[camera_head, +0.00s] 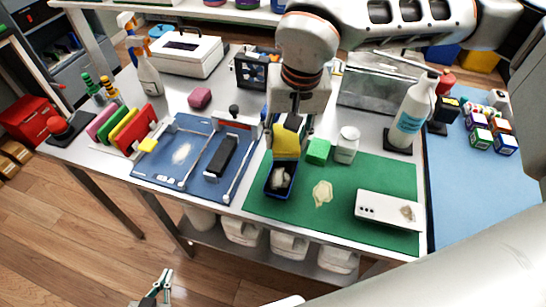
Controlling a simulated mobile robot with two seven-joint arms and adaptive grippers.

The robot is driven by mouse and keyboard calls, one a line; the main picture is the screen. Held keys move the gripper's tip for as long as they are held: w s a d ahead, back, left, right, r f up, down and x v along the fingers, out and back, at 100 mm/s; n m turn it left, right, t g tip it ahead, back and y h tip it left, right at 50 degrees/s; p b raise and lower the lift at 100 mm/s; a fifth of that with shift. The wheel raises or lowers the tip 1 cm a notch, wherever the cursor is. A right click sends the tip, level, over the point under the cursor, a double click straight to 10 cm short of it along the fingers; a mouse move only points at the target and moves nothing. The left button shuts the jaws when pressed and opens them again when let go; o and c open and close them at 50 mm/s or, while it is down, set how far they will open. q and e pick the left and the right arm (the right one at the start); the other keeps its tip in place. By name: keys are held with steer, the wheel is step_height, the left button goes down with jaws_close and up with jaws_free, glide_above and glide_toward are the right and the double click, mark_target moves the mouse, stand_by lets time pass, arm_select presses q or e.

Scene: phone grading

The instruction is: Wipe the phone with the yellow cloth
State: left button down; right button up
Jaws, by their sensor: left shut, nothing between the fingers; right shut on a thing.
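A white phone (385,208) lies on the green mat (300,215) at the front right, with several dark dots at its left end and a beige patch at its right end. My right gripper (287,125) comes down from above and is shut on the yellow cloth (286,145). The cloth hangs over the back of a small dark blue bin (271,190), left of the phone and apart from it. The fingertips are partly hidden. My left gripper (160,284) is low at the bottom left, shut and empty, in front of the table.
A beige patch (322,193) lies on the mat. A blue tray (190,188) holds a dark oblong thing (221,155).

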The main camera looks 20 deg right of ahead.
steer(key=s+a+f+m+g+b, duration=0.1)
steer(key=s+a+f+b, duration=0.2)
steer(key=f+b, duration=0.1)
steer(key=shift+s+a+f+g+h, duration=0.15)
steer(key=shift+f+g+h, duration=0.15)
steer(key=shift+g, duration=0.1)
stand_by(0.4)
